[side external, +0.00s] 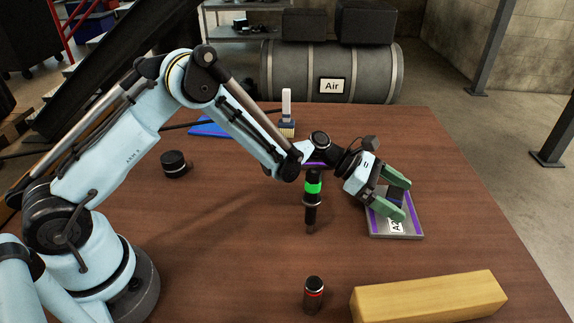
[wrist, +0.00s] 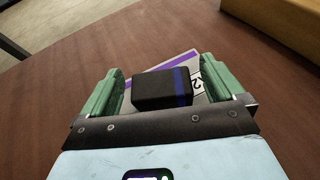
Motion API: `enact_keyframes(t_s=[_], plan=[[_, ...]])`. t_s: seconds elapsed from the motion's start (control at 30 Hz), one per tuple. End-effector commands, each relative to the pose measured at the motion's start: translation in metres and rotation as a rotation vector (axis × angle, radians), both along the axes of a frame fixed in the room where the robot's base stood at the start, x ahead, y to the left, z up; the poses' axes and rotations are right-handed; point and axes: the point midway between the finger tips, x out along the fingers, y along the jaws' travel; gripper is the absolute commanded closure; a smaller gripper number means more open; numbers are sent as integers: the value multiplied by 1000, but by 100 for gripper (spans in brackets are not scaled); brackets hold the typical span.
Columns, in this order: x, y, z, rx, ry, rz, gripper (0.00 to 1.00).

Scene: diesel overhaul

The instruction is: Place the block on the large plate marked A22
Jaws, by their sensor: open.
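The block (wrist: 163,90) is dark with a blue stripe and lies between the two green fingers of my gripper (wrist: 165,68) in the wrist view. Gaps show on both sides of it. My gripper (side external: 404,199) is open over the large plate (side external: 411,231) in the side view. The block (side external: 395,194) is partly hidden by the fingers there and appears to rest on the plate. The plate is grey with purple edging. Its white label is partly covered, with "A2" readable. The plate (wrist: 181,64) also shows behind the block in the wrist view.
A yellow bar (side external: 430,298) lies at the front right. A black cylinder with a red ring (side external: 313,294) and one with a green band (side external: 313,190) stand left of the plate. A black round part (side external: 174,164) and a brush (side external: 287,115) are farther off. The right table edge is near.

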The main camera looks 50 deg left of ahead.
Motion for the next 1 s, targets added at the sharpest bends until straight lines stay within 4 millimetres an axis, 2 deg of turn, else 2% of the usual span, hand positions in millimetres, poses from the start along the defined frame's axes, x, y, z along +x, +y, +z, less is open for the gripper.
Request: enact_keyframes(t_s=[0.17, 0.33, 0.7, 1.0], plan=[[0, 0, 4, 0, 0, 0, 5], [-8, 22, 12, 0, -1, 4, 5], [-34, 84, 40, -1, -1, 4, 5], [-44, 103, 52, 24, -19, -6, 5]])
